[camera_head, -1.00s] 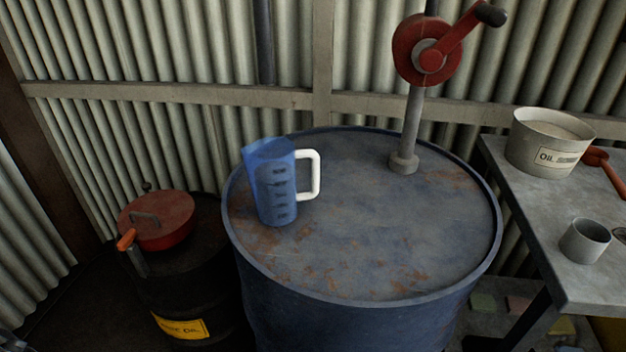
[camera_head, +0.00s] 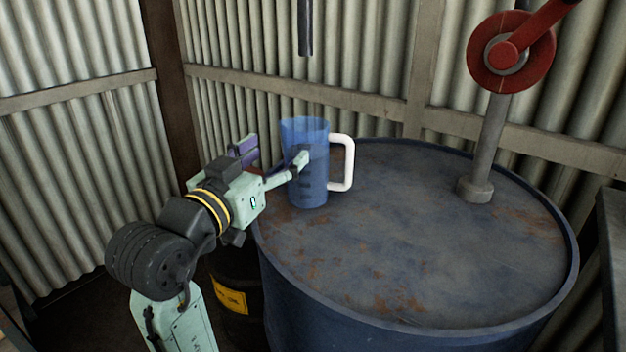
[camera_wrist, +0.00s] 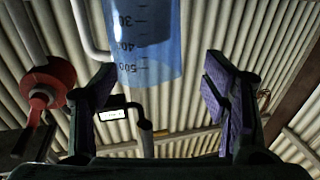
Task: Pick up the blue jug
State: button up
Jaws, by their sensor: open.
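The blue jug (camera_head: 312,185) is a see-through measuring jug with a white handle on its right. It stands upright on the top of the large blue drum (camera_head: 430,260), near its left edge. My gripper (camera_head: 272,157) is open at the jug's left side, with one finger overlapping the jug's front in the head view and the other showing further left, behind. In the wrist view, my gripper (camera_wrist: 158,76) has its purple-padded fingers apart, with the jug (camera_wrist: 150,40) beyond and between them. I cannot tell whether a finger touches the jug.
A red hand pump (camera_head: 512,52) on a grey pipe rises from the drum's back right. A smaller dark drum with a yellow label (camera_head: 230,297) stands below my arm. Corrugated walls (camera_head: 240,40) close in behind.

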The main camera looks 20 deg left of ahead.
aim_at(317, 142)
jog(key=shift+m+g+h, duration=0.3)
jog(key=shift+h, duration=0.2)
jog(key=w+d, duration=0.1)
jog(key=w+d+f, duration=0.1)
jog(key=w+d, duration=0.1)
jog(key=w, duration=0.1)
jog(key=shift+w+f+p, duration=0.1)
jog(key=shift+f+p, duration=0.15)
jog(key=shift+p, duration=0.15)
jog(key=w, duration=0.4)
jog(key=w+d+p, duration=0.1)
jog(key=w, duration=0.1)
jog(key=shift+w, duration=0.25)
jog(key=c, duration=1.6)
